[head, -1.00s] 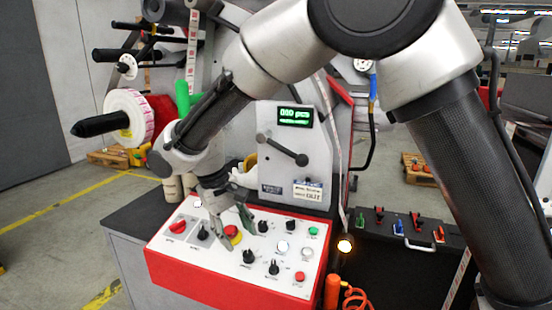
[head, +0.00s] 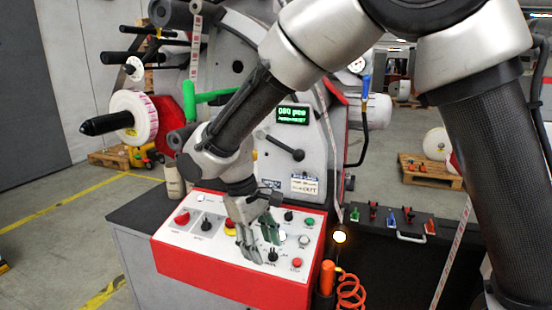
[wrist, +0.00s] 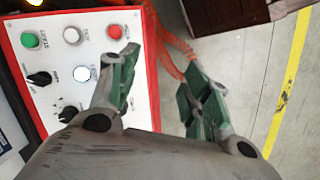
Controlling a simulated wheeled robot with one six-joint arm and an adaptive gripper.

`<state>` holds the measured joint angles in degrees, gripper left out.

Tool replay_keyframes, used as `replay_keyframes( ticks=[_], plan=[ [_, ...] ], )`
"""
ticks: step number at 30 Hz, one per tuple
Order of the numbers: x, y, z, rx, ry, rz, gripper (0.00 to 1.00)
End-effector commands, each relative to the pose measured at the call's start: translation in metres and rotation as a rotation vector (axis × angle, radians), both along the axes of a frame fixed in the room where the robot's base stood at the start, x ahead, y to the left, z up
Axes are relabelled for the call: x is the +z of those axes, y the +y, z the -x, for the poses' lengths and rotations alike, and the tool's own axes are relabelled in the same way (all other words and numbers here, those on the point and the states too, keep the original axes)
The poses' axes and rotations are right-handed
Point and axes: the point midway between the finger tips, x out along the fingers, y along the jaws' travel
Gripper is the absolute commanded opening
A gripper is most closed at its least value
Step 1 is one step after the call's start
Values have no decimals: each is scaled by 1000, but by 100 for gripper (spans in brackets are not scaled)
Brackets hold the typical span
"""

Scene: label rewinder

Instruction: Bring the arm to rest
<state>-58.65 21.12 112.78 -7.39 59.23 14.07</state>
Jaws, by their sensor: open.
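My gripper (head: 258,240) is in front of the red and white control panel (head: 180,262) in the head view, over its middle. It hides part of the knobs and part of the red button with the yellow collar (head: 229,225). In the wrist view my gripper (wrist: 158,92) has its two green-padded fingers apart with nothing between them. The panel's right edge (wrist: 146,60) lies behind the gap, with floor beyond. My arm reaches in from the upper right of the head view, bent at the elbow.
The rewinder carries a label roll (head: 140,118) at left, a green handle (head: 215,97) and a lit counter display (head: 293,114). An orange coiled hose (head: 351,292) hangs right of the panel. A dark toolbox (head: 385,255) stands further right. Open floor (wrist: 250,80) shows in the wrist view.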

Motion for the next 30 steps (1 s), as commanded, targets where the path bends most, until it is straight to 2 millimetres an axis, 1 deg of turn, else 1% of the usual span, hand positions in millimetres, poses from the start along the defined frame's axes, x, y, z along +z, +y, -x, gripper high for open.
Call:
replay_keyframes(
  ticks=[1, 5, 8, 11, 12, 14, 15, 17, 18, 21, 24, 25, 27, 30],
  plan=[
    [8, -15, -1, -8, 3, -13, 48],
    [26, -56, -1, -35, 9, -49, 48],
    [43, -94, 0, -74, 5, -87, 48],
    [63, -143, 4, -136, -14, -137, 48],
    [71, -166, 7, -168, -27, -161, 48],
    [82, -202, 16, -228, -54, -200, 48],
    [89, -226, 23, -271, -77, -224, 48],
    [97, -259, 36, -339, -116, -260, 48],
    [102, -279, 45, -389, -146, -282, 48],
    [112, -324, 70, -521, -233, -331, 48],
    [121, -357, 92, -640, -327, -363, 48],
    [125, -365, 97, -671, -356, -371, 48],
    [135, -380, 105, -729, -420, -385, 48],
    [144, -392, 110, -783, -472, -391, 48]
  ],
)
